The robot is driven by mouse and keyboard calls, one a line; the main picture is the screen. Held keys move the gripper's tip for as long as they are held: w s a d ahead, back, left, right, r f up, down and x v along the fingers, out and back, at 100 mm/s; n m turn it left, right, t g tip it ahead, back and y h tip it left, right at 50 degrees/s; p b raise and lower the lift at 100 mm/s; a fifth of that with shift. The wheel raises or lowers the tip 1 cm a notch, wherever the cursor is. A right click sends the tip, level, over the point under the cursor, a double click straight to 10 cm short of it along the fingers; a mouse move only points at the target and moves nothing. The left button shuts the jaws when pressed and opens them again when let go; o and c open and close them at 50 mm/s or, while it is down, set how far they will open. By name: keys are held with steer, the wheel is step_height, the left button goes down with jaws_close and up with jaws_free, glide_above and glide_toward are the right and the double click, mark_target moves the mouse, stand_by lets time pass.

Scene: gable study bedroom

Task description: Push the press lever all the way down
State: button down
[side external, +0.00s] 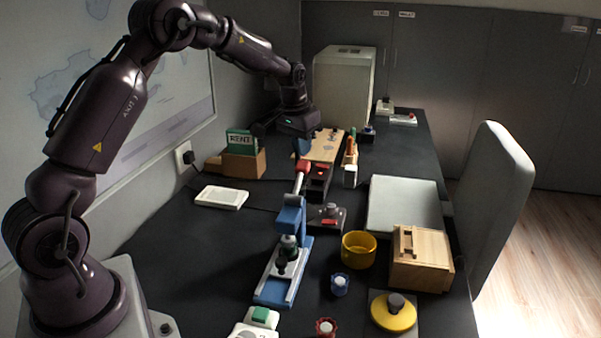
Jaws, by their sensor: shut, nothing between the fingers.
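A blue press (289,222) stands on a blue base near the middle of the dark desk, with a dark and green plunger under its head. Its press lever (301,175) rises from the head and runs back to a red grip (304,166), which looks raised. My gripper (300,134) is shut and empty, behind and above the red grip, apparently apart from it. Its fingertips are small and dark here, so the exact gap cannot be told.
A dark box with a red light (319,178) stands close right of the lever. A wooden board (325,147) lies behind. A yellow bowl (359,249), wooden box (420,258) and grey panel (404,205) are to the right.

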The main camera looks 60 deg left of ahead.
mark_target(302, 165)
steer(key=shift+f, duration=0.1)
steer(key=shift+f, duration=2.85)
steer(key=shift+s+d, duration=0.1)
steer(key=shift+r, duration=4.65)
